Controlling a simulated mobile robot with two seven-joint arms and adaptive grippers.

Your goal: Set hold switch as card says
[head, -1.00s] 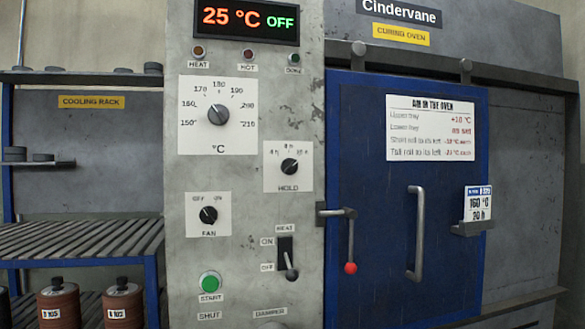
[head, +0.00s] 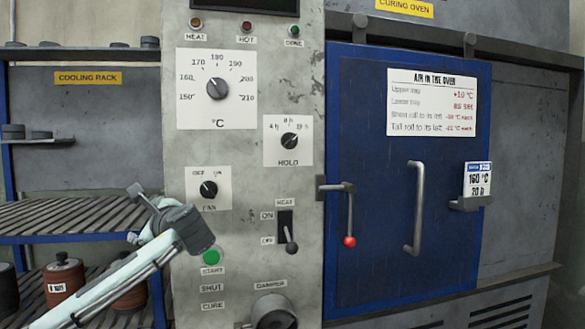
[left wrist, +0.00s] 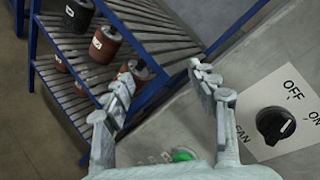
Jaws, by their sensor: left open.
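The HOLD switch (head: 289,141) is a black rotary knob on a white plate on the grey control panel. Its pale mark points to the upper right; the hour labels around it are small and blurred. The card (head: 478,180) stands in a holder on the blue oven door; it reads 160 °C, with a blurred hours line that looks like 20 h. My left gripper (head: 140,213) is open and empty at the panel's left edge, below and left of the HOLD switch. In the left wrist view its fingers (left wrist: 160,82) are spread beside the FAN knob (left wrist: 276,125). My right gripper is not in view.
The temperature dial (head: 217,88), HEAT lever (head: 291,245), green START button (head: 211,257) and DAMPER knob (head: 273,312) share the panel. The door latch with red ball (head: 349,241) and door handle (head: 416,208) stick out at right. The cooling rack (head: 70,218) with rolls is at left.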

